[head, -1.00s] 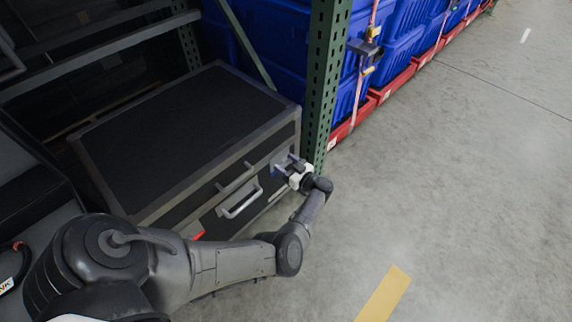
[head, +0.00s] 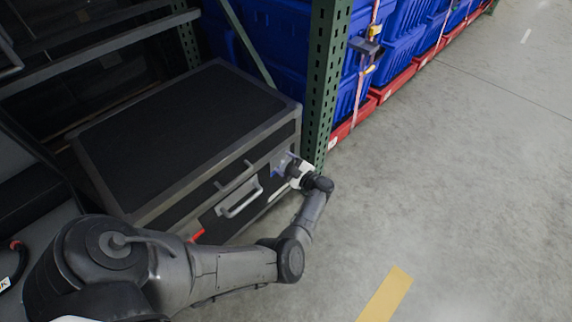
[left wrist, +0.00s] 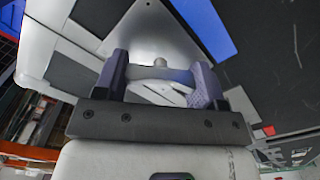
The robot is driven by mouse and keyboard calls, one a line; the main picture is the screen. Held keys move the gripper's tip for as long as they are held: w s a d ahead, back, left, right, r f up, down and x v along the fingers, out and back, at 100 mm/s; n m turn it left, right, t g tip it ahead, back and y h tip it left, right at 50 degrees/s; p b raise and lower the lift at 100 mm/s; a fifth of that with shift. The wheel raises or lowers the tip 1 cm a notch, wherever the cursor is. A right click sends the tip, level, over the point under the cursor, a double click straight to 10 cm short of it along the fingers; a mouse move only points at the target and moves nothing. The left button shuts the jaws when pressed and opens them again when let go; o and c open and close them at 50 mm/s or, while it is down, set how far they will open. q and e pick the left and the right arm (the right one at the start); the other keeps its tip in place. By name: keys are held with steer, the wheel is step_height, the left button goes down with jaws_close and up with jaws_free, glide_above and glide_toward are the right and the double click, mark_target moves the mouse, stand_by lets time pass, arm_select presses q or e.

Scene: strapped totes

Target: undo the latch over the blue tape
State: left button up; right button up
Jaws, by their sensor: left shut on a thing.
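A black case with grey metal edges (head: 185,130) stands at the left in the head view. Blue tape (head: 279,170) is on its front face near the right end; the tape also shows as a blue strip in the left wrist view (left wrist: 204,24). My left gripper (head: 289,168) is at the case front beside the tape. In the left wrist view its two fingers (left wrist: 162,82) are closed around a metal latch (left wrist: 160,73) on a silver plate (left wrist: 150,35). The fingers hide part of the latch. My right gripper is not in view.
A silver handle (head: 241,200) and red tape (head: 196,236) are on the case front. A green rack post (head: 325,85) stands close to the right of the case. Blue totes (head: 400,55) stand on red bases behind it. The floor (head: 460,180) at the right is clear.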

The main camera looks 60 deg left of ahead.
arm_select(q)
steer(key=n, duration=1)
steer(key=shift+f, duration=0.1)
steer(key=shift+n, duration=0.4)
stand_by(0.3)
steer(key=o, duration=0.9)
steer(key=shift+w+d, duration=0.15)
steer(key=shift+d, duration=0.4)
steer(key=p+v, duration=0.1)
steer(key=v, duration=1.1)
steer(key=shift+w+d+p, duration=0.15)
steer(key=shift+d+p, duration=0.25)
